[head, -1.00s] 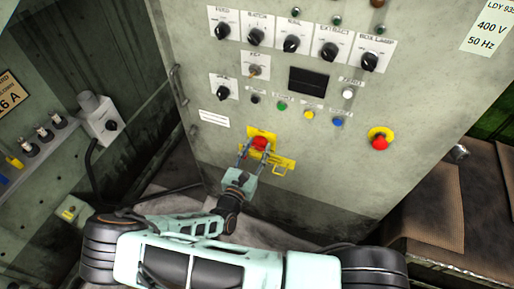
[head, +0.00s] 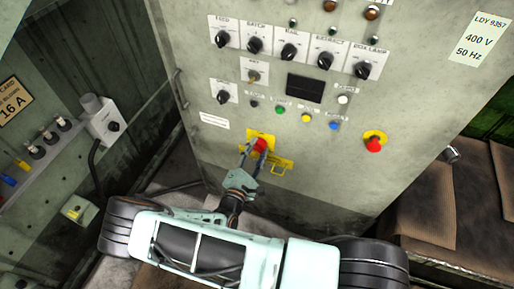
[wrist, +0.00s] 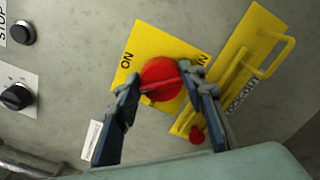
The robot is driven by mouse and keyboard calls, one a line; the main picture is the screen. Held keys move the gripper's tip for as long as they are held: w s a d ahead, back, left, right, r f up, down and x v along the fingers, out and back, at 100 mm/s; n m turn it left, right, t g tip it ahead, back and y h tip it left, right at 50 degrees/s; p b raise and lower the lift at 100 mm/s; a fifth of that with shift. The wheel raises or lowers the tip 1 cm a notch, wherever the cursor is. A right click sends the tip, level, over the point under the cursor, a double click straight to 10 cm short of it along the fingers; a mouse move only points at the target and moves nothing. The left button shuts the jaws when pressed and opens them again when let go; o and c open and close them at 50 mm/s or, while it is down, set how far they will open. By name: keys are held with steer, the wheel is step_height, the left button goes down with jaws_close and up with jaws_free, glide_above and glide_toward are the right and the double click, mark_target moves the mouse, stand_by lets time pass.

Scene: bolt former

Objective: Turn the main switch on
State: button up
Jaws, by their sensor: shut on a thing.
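The main switch is a red rotary knob (wrist: 161,80) on a yellow plate (wrist: 147,39) on the grey cabinet front. The plate carries the word "ON" at its left and lettering partly hidden at its right. In the head view the red knob (head: 260,145) sits low on the panel. My gripper (wrist: 165,88) has a finger on each side of the knob and is shut on it. The knob's raised grip bar runs between the two fingertips. In the head view my gripper (head: 253,152) reaches up to the knob from below.
A yellow lockout bracket (wrist: 237,70) with a handle sits right beside the plate, with a small red piece (wrist: 197,134) at its lower end. A grey socket box (head: 104,122) stands at left.

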steer(key=m+p, duration=0.1)
steer(key=m, duration=0.3)
steer(key=shift+m, duration=0.3)
steer(key=shift+f+m+p, duration=0.1)
steer(key=shift+m+p, duration=0.4)
steer(key=shift+m, duration=1.2)
steer(key=o, duration=1.1)
steer(key=shift+o, duration=0.2)
steer(key=shift+s, duration=0.1)
steer(key=v, duration=1.2)
